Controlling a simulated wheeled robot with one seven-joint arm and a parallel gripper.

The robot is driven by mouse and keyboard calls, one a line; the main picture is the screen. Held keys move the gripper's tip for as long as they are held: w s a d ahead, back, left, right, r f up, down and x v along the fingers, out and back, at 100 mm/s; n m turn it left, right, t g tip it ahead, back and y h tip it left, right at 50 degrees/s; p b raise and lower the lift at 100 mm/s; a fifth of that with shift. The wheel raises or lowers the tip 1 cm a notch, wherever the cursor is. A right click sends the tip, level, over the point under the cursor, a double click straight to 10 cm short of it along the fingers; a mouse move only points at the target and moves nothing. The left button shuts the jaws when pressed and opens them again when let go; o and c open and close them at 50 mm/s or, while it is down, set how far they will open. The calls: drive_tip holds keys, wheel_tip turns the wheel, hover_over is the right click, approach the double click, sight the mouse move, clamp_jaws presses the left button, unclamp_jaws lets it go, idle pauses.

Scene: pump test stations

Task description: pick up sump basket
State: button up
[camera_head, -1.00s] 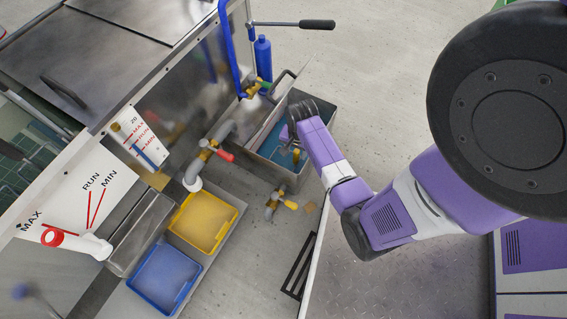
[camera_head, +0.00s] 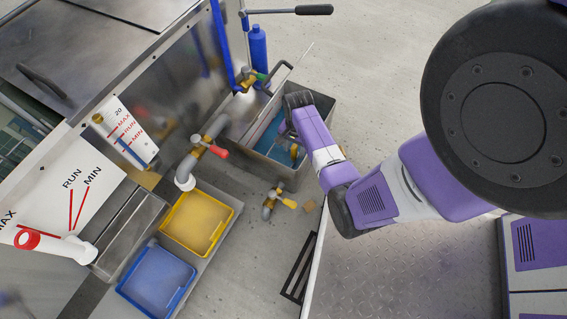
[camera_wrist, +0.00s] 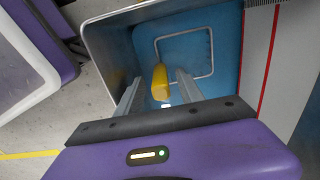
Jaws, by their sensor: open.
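The grey sump tank (camera_head: 321,112) stands on the floor with a blue interior, and its wall also shows in the wrist view (camera_wrist: 110,55). In the wrist view a yellow grip (camera_wrist: 160,80) stands up inside the tank beside a pale rectangular wire outline (camera_wrist: 211,55). These look like the sump basket, but its full shape is hidden. My gripper (camera_wrist: 158,77) is open, with one finger on each side of the yellow grip and visible gaps between. In the head view my gripper (camera_head: 287,132) reaches down into the tank, and my wrist partly covers the basket.
A steel bench stands left of the tank, with a red-handled valve pipe (camera_head: 207,146). A yellow tray (camera_head: 232,205) and blue tray (camera_head: 155,279) lie lower left. A loose yellow-handled valve (camera_head: 278,201) lies on the floor. A blue bottle (camera_head: 258,48) stands behind the tank.

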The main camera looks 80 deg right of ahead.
wheel_tip(320, 180, down, 3)
drive_tip(key=shift+f+b, duration=0.15)
drive_tip(key=shift+b, duration=0.65)
clamp_jaws()
drive_tip(key=shift+w, duration=0.1)
idle(0.6)
